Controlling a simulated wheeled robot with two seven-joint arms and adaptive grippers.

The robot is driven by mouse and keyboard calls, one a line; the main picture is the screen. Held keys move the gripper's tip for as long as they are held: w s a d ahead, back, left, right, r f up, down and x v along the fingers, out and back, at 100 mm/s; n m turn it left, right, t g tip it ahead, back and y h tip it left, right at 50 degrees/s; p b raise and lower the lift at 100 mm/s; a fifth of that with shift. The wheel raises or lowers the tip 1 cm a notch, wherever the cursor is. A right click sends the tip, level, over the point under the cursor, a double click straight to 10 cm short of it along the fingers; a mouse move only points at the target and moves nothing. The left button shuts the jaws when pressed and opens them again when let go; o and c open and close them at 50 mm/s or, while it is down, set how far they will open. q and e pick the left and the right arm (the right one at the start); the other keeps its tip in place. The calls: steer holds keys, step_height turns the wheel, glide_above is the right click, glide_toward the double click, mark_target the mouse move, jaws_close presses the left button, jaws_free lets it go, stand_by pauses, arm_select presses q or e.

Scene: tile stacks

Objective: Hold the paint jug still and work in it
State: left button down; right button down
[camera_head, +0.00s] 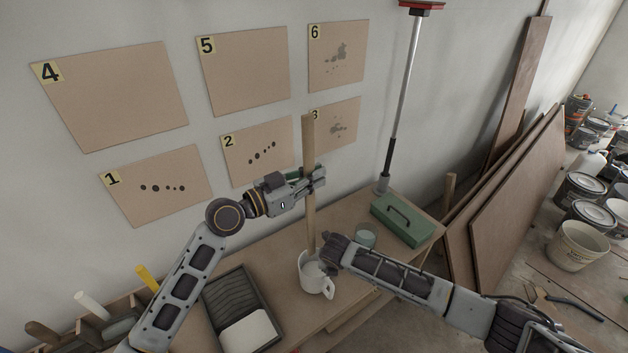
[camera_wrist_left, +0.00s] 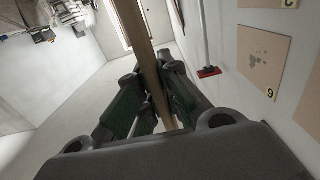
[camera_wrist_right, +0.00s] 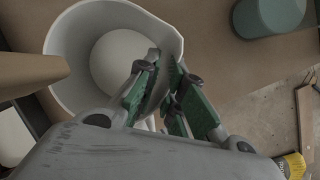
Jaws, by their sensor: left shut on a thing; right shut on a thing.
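The white paint jug (camera_head: 318,284) stands on the bench, its handle toward the front. My right gripper (camera_head: 328,258) is shut on the jug's wall at the rim; the right wrist view shows the fingers (camera_wrist_right: 168,88) there and pale round contents (camera_wrist_right: 122,58) in the jug (camera_wrist_right: 72,45). My left gripper (camera_head: 318,178) is shut on a long wooden stick (camera_head: 308,140), held nearly upright; the stick (camera_wrist_left: 132,25) also passes between the fingers in the left wrist view. The stick's lower end (camera_wrist_right: 35,72) is at the jug's rim, on the side away from my right fingers; its exact height is unclear.
A roller tray (camera_head: 262,298) lies left of the jug. A blue-grey cup (camera_head: 365,236) and a green toolbox (camera_head: 405,219) stand to the right. Numbered boards (camera_head: 155,187) hang on the wall behind. A box of tools (camera_head: 112,312) is at the front left.

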steer(key=c, duration=1.4)
jaws_free()
steer(key=shift+c, duration=0.2)
steer(key=shift+r, duration=0.1)
steer(key=v, duration=1.1)
steer(key=shift+s+r, duration=0.15)
steer(key=shift+r, duration=0.25)
